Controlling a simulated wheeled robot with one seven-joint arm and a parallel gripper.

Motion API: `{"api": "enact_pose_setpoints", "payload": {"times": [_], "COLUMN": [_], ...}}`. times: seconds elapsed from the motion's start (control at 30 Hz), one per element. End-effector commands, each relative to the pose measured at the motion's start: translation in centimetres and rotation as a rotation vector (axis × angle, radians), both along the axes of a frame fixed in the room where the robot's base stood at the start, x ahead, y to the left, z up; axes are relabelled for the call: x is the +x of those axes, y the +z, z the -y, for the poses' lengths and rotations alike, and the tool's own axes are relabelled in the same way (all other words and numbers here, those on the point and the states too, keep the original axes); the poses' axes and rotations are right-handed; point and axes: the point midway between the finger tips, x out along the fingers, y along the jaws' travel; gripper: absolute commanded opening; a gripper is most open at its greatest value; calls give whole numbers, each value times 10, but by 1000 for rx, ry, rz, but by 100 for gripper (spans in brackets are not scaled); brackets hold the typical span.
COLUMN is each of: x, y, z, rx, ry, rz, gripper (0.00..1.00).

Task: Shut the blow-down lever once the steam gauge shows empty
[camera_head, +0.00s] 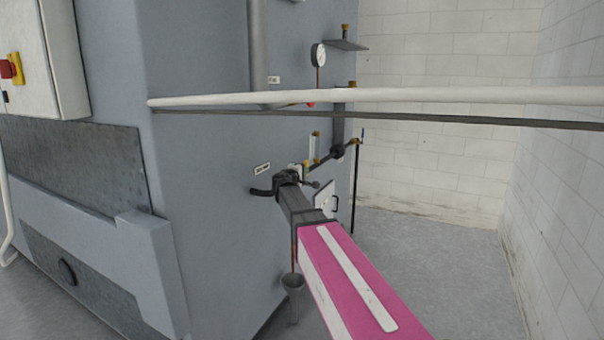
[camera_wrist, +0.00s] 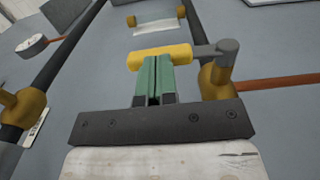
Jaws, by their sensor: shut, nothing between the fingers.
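The blow-down lever (camera_wrist: 160,56) shows in the wrist view as a yellow grip on a grey arm, lying crosswise, its grey end above a brass valve body (camera_wrist: 216,80). My gripper's green fingers (camera_wrist: 154,64) are together with nothing between them, their tips at the grip's lower edge; I cannot tell whether they touch it. In the head view my gripper (camera_head: 287,178) is low by the machine's side and hides most of the lever. The round white steam gauge (camera_head: 318,54) is higher on that side; its needle is too small to read.
A white rail (camera_head: 400,96) crosses in front of the machine (camera_head: 200,160) above my arm. Brass-ended fittings and a gauge glass (camera_wrist: 156,19) are close beyond the lever. A funnel (camera_head: 293,282) stands below my gripper. Floor on the right (camera_head: 420,260) is clear up to the brick wall.

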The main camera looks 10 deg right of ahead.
Motion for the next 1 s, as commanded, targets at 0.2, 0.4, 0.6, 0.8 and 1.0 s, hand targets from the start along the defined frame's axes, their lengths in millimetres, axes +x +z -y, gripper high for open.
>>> {"api": "enact_pose_setpoints", "payload": {"times": [0.2,0.4,0.6,0.8,1.0], "x": [0,3,10,21,32], "y": [0,3,6,10,11], "z": [0,2,6,13,22], "rx": [3,27,88,176,276], "ry": [0,0,0,1,0], "rz": [-3,-35,-116,-237,-376], "gripper": [0,0,0,0,0]}}
